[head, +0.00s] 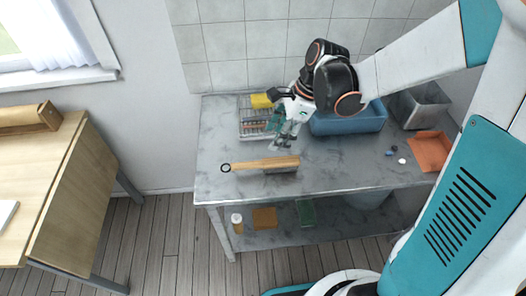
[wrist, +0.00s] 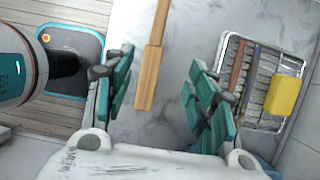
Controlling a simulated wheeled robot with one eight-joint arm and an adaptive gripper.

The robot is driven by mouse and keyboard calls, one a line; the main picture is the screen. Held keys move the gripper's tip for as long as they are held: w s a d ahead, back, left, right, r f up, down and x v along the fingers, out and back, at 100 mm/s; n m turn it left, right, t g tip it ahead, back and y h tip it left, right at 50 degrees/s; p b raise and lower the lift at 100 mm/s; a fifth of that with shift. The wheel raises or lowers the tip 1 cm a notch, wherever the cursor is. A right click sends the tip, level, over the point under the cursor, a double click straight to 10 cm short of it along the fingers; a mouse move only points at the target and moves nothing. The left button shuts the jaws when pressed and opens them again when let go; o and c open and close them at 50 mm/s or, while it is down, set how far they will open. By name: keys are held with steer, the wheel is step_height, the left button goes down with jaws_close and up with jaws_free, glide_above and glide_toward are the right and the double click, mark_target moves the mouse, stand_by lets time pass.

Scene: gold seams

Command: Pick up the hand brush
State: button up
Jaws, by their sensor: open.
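The hand brush (head: 266,164) lies on the grey marbled table (head: 222,188), near its front edge. It has a light wooden body and a dark ring at its left end. In the wrist view, part of the wooden brush (wrist: 152,65) shows between the two fingers, running up out of the frame. My gripper (head: 282,143) is above the table, just behind the right part of the brush, in the head view. In the wrist view, the teal fingers of my gripper (wrist: 160,100) are wide apart with nothing held between them. The bristles are not clearly visible.
A wire rack (head: 250,126) with a yellow sponge (head: 261,101) and thin tools stands behind the brush. The table's left front is clear.

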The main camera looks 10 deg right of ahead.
mark_target(261, 162)
steer(key=b+x, duration=0.2)
steer(key=x, duration=0.6)
steer(key=shift+b, duration=0.35)
steer(key=b+x, duration=0.2)
steer(key=x, duration=0.3)
steer(key=shift+s+f+b, duration=0.1)
steer(key=shift+s+b, duration=0.25)
steer(key=shift+b, duration=0.05)
steer(key=c, duration=1.2)
